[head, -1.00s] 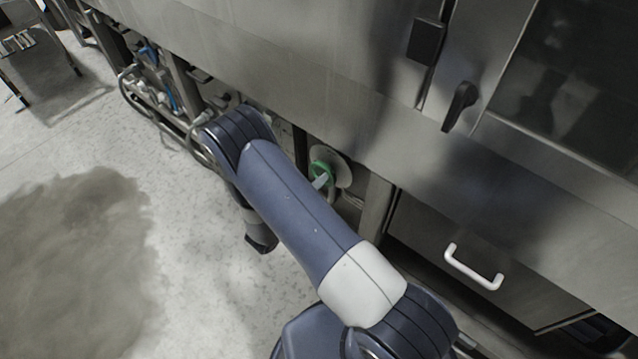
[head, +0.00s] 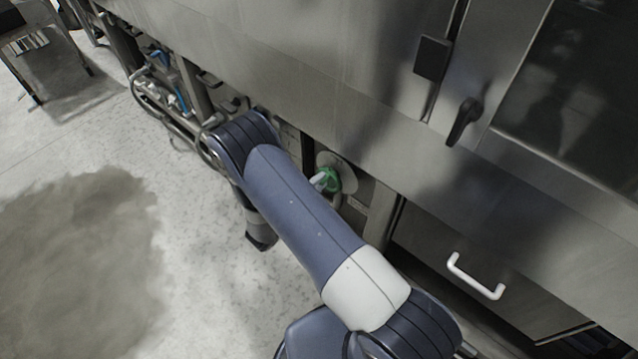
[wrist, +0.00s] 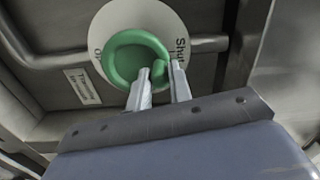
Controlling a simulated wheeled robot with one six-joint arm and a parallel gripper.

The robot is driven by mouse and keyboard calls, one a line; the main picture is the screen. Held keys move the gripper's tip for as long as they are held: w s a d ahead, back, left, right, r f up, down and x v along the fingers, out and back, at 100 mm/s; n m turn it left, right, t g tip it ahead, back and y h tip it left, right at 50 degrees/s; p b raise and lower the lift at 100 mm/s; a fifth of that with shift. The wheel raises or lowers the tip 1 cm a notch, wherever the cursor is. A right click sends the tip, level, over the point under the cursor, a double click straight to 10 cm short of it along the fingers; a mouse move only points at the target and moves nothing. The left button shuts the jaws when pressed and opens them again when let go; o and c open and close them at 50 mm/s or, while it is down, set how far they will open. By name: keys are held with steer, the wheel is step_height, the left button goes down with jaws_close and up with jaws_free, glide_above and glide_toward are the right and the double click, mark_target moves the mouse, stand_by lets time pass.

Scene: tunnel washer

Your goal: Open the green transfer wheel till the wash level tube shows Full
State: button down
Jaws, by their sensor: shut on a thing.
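The green transfer wheel (wrist: 122,68) sits on a round white plate (wrist: 192,43) in the wrist view, with "Shut" lettered at the plate's right and a partly hidden word at its left. The wheel also shows in the head view (head: 333,180), low under the machine, partly behind my gripper. My gripper (wrist: 160,70) has its two pale fingers on either side of a small green knob at the wheel's rim and is shut on it. In the head view a pale fingertip shows at the wheel's left side. The wash level tube is not seen in either view.
A white label (wrist: 82,87) is beside the plate. Pipes and hoses (head: 165,95) run under the machine to the left. A white drawer handle (head: 475,277) and a black door handle (head: 464,121) are to the right. The floor has a large brown stain (head: 75,265).

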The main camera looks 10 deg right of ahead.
steer(key=shift+w+a, duration=0.1)
steer(key=shift+w, duration=0.05)
stand_by(0.3)
steer(key=c, duration=1.3)
jaws_free()
steer(key=v, duration=1)
steer(key=shift+s+a, duration=0.25)
steer(key=shift+a, duration=0.05)
steer(key=shift+d, duration=0.1)
steer(key=x, duration=1)
steer(key=shift+w+d, duration=0.2)
steer(key=shift+d, duration=0.1)
